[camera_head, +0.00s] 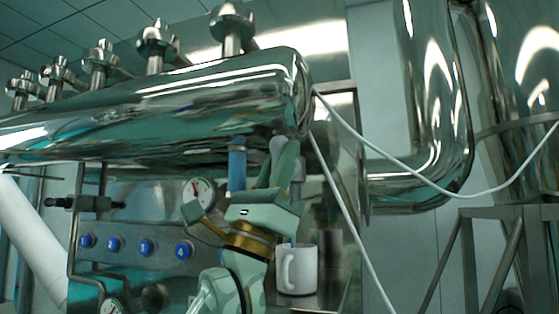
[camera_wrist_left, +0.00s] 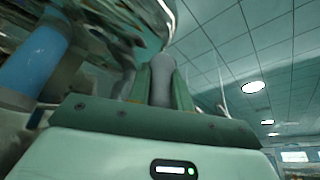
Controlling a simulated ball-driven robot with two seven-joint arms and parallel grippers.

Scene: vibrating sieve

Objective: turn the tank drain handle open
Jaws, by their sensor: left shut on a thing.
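The big shiny horizontal tank (camera_head: 150,110) spans the upper left of the head view. Beneath its right end, my left gripper (camera_head: 283,165) reaches up with its green fingers shut on a grey, rounded handle (camera_head: 277,147), which I take for the drain handle. In the left wrist view, the grey handle (camera_wrist_left: 162,78) stands between the two fingers of the left gripper (camera_wrist_left: 160,85). Its joint to the tank is hidden. A blue cylinder (camera_head: 237,168) hangs just left of the gripper; it also shows in the left wrist view (camera_wrist_left: 35,60). My right gripper is not in view.
A panel (camera_head: 210,258) with several numbered blue buttons and a gauge (camera_head: 198,190) stands behind my left wrist. A white mug (camera_head: 297,270) is right beside the wrist. A white cable (camera_head: 415,182) hangs at the right, near a large bent pipe (camera_head: 445,120).

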